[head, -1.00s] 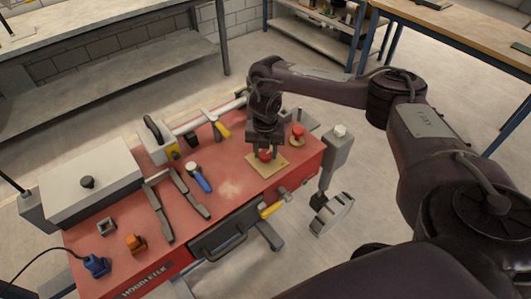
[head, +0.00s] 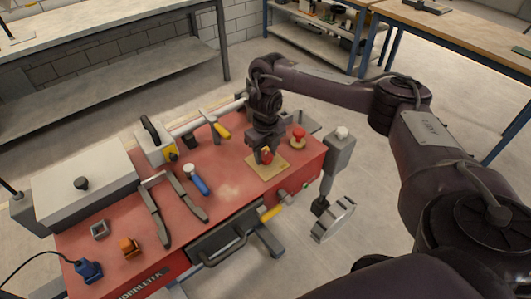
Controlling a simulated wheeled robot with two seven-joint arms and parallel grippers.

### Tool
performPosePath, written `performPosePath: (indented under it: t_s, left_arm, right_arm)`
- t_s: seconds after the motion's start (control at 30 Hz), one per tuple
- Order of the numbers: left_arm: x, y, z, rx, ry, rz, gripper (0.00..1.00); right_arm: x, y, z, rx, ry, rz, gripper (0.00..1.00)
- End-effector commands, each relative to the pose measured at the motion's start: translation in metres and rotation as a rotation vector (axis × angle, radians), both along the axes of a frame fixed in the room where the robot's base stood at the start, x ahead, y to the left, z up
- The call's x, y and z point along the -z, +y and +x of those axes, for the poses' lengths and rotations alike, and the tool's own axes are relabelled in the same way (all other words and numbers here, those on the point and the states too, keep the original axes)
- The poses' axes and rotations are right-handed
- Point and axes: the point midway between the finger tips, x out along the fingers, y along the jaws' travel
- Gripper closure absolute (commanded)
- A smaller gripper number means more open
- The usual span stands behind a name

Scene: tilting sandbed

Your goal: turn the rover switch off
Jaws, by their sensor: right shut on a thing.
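A red knob (head: 267,157), which looks like the rover switch, sits on a square tan plate (head: 268,173) near the right end of the red bench top (head: 232,180). My right gripper (head: 265,155) points down over the plate and is shut on the red knob. The fingers cover part of the knob, and I cannot read any marking for its position. My left gripper is out of view.
A red mushroom button (head: 298,133) stands close behind the plate. A blue-handled tool (head: 196,180), grey tongs-like bars (head: 155,210), an orange block (head: 130,247) and a pale lidded box (head: 85,182) are farther left. A yellow handle (head: 271,213) sticks out in front.

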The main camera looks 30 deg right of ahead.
Motion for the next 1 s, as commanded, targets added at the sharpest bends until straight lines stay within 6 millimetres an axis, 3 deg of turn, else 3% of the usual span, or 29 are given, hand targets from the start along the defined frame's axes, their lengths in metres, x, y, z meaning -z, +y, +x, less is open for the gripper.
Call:
performPosePath:
  t_s: [0.6, 0.63, 0.77, 1.0]
  left_arm:
    - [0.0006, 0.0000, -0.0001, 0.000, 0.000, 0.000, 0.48]
    - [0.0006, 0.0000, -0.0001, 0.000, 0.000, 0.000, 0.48]
    - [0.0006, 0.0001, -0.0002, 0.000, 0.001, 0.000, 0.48]
    - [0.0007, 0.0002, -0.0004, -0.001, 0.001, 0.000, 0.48]
  right_arm:
    - [-0.0017, -0.0003, 0.0012, -0.038, -0.004, 0.000, 0.83]
    - [-0.0017, -0.0003, 0.0012, -0.038, -0.004, 0.000, 0.57]
    - [-0.0013, -0.0002, 0.0009, -0.037, -0.003, 0.000, 0.40]
    - [-0.0006, -0.0002, 0.0004, -0.037, -0.001, 0.000, 0.39]
